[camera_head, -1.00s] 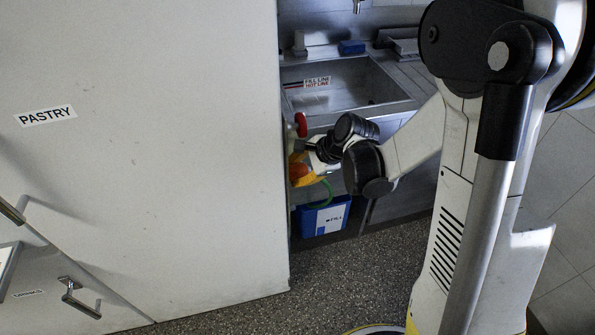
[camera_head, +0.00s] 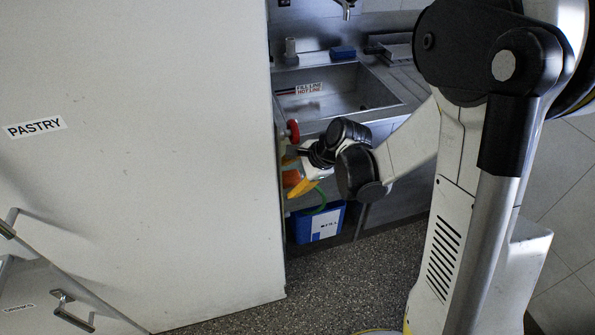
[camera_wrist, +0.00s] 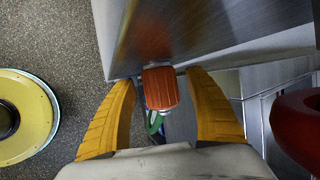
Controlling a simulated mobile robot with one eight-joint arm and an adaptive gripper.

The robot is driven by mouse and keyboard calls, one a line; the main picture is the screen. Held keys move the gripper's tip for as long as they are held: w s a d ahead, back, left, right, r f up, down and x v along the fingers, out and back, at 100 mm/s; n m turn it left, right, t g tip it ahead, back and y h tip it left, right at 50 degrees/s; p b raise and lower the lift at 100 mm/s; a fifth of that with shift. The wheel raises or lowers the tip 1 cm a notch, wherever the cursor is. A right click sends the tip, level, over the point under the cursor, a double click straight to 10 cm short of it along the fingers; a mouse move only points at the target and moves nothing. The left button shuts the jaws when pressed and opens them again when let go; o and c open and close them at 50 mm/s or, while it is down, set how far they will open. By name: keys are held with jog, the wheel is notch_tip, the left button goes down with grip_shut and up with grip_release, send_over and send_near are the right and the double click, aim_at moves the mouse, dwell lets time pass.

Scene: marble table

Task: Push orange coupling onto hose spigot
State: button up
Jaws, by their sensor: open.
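The orange coupling (camera_wrist: 161,90) is a ribbed block between the two yellow fingers of my gripper (camera_wrist: 160,77) in the wrist view. Clear gaps show on both sides of it, so my gripper is open around it without gripping. The green hose (camera_wrist: 153,122) shows just below the coupling. In the head view my gripper (camera_head: 303,187) is beside the white panel's edge, with the orange coupling (camera_head: 290,178) behind its yellow finger. A pale metal piece shows at the coupling's far end, but I cannot clearly make out the spigot or whether the coupling is seated.
A red round handle (camera_wrist: 298,128) is close on the right in the wrist view. A large white panel marked PASTRY (camera_head: 150,200) blocks the left. The sink (camera_head: 335,90) is behind. Speckled floor is clear in front.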

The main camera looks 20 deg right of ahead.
jog(key=v, duration=1.1)
jog(key=shift+s, duration=0.2)
